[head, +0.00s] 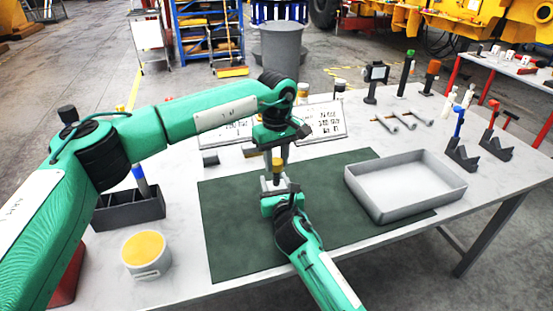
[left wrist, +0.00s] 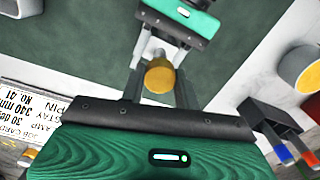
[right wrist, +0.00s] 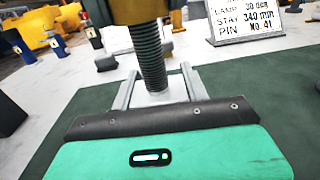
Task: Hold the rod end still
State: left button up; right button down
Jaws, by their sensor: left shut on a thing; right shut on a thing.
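A brass-coloured round piece (head: 277,164) sits at the top of an upright threaded rod (right wrist: 151,58) over the green mat. My left gripper (head: 274,160) comes down from above and is shut on the brass piece, whose round top shows between its fingers in the left wrist view (left wrist: 159,76). My right gripper (head: 278,188) is below it and shut on the pale rod end (right wrist: 160,97), under the thread. The thread runs upright between the two grippers. The fingers hide part of the rod end.
A green mat (head: 228,230) lies under my grippers. A grey tray (head: 405,210) stands right, a dark divided bin (head: 128,212) and a yellow-topped tub (head: 146,268) left. Sign cards (head: 325,120) stand behind. Several rods and stands occupy the far right.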

pick_arm(q)
jog(key=m, duration=0.7)
jog(key=shift+m, duration=0.4)
jog(key=m, duration=0.6)
jog(key=o, duration=1.1)
jog(key=shift+r, duration=2.2)
jog(key=shift+c, duration=0.5)
